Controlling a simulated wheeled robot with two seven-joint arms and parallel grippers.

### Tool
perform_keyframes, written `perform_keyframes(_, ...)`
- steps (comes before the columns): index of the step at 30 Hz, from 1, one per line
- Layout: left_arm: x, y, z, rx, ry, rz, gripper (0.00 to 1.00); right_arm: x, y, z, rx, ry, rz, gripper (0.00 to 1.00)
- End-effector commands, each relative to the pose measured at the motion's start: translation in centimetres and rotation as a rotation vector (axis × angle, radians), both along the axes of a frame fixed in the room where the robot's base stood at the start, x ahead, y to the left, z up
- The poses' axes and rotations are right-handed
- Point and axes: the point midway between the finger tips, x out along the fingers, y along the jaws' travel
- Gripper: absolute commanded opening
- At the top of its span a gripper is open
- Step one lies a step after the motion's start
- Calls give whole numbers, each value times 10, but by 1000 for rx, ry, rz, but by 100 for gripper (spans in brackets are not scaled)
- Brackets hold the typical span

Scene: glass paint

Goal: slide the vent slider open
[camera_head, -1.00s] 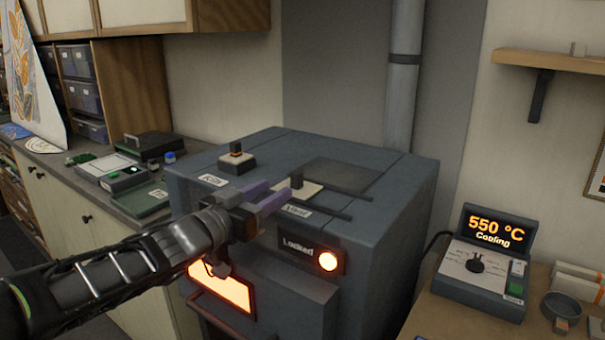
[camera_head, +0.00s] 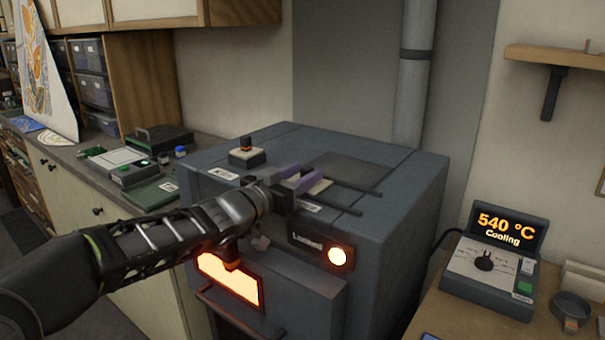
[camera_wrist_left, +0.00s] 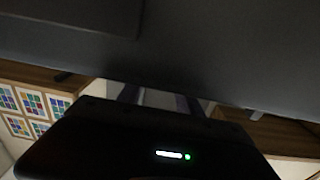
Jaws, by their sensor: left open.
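The vent slider (camera_head: 321,187) is a pale plate between two dark rails on top of the grey kiln (camera_head: 400,215). My left gripper (camera_head: 308,175) is open, with its purple fingers over the slider and pointing along the kiln top. The fingers hide most of the plate and its dark knob, so I cannot tell whether they touch the knob. A "Vent" label (camera_head: 310,206) lies in front of the rails. The left wrist view shows mostly dark surfaces and part of the fingers. My right gripper is not in view.
The kiln front has a "Locked" panel with a lit orange lamp (camera_head: 338,257) and a glowing window (camera_head: 228,281). The controller (camera_head: 490,270) at right reads 540 °C, Cooling.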

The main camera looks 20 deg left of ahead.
Motion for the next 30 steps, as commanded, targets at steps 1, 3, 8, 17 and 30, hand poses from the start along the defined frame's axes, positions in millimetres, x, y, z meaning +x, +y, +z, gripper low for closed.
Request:
perform_keyframes(1,2,-1,0,0,0,-1,42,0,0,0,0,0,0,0)
perform_keyframes(3,3,-1,0,1,0,0,42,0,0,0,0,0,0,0)
perform_keyframes(8,3,-1,0,1,0,0,42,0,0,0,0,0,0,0)
perform_keyframes(17,3,-1,0,1,0,0,20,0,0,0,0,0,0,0)
perform_keyframes(30,3,-1,0,1,0,0,0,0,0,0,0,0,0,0)
